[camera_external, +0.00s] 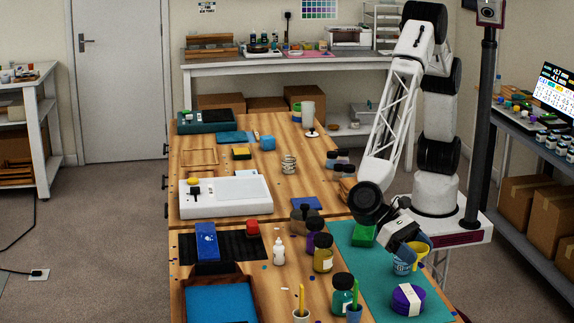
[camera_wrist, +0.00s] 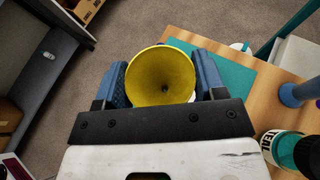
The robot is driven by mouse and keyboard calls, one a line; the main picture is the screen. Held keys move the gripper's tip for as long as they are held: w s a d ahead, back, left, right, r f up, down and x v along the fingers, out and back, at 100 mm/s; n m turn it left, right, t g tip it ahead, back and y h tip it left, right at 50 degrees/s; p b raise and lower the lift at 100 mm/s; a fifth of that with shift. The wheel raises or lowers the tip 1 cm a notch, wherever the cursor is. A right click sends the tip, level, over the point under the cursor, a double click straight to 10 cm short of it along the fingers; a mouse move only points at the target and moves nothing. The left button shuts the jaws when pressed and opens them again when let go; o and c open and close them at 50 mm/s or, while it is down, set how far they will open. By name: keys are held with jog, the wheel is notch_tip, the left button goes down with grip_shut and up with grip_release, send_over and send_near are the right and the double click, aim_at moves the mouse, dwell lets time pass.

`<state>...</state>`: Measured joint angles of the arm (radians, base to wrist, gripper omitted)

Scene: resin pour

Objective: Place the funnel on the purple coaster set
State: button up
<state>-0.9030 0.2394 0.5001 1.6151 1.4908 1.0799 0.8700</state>
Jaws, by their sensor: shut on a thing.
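The yellow funnel (camera_external: 418,252) is held in my gripper (camera_external: 413,246), above the right part of the teal mat. The purple coaster set (camera_external: 408,300) is a round stack with a light label. It lies on the teal mat, nearer the camera than the funnel and apart from it. I cannot make it out in the wrist view.
The mat between is bare.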

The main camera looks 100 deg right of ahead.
jog(key=shift+w+a+f, duration=0.1)
jog(key=shift+w+a, duration=0.25)
jog(key=shift+a, duration=0.3)
jog(key=shift+w+a+f, duration=0.1)
jog(key=shift+w+a, duration=0.25)
jog(key=shift+a, duration=0.25)
jog(key=shift+w+a, duration=0.35)
jog(key=shift+a, duration=0.3)
jog(key=shift+f, duration=0.1)
jog(key=shift+f, duration=1.65)
jog(key=shift+f, duration=0.15)
jog(key=o, duration=0.9)
jog(key=shift+r, duration=0.2)
